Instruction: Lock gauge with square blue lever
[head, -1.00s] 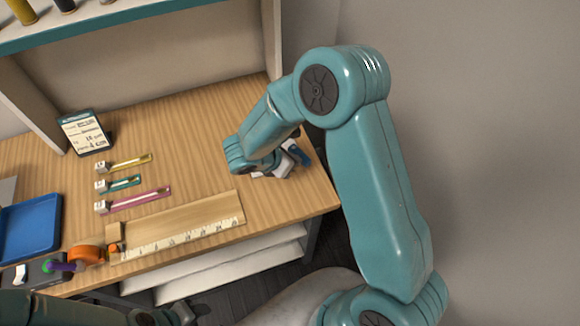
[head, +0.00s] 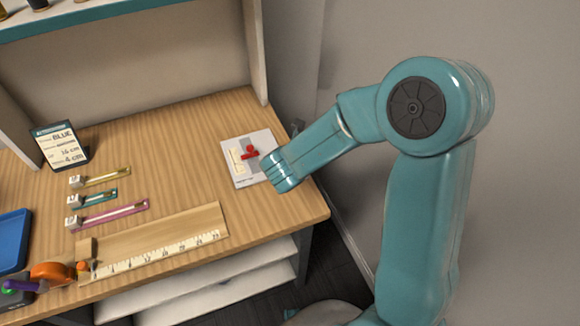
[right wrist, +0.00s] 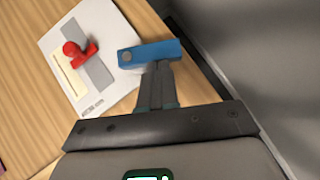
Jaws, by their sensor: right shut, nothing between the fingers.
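A white plate (head: 239,172) with a grey strip lies at the right side of the wooden table. A red lever (head: 250,153) stands on it; in the right wrist view this red lever (right wrist: 78,52) has a round knob. A square-edged blue bar (right wrist: 160,51) with a round mark at its left end shows at the plate's right side. My right gripper (right wrist: 157,78) is shut and empty, its tips close to the blue bar; I cannot tell whether they touch. In the head view the right wrist hides the blue bar. My left gripper is out of view.
A wooden board with a ruler (head: 155,254) lies along the front edge. Yellow, teal and pink strips (head: 112,213) lie left of centre, near a card stand (head: 60,146) reading BLUE. A blue tray (head: 12,240) is at far left. The table's right edge is close to the plate.

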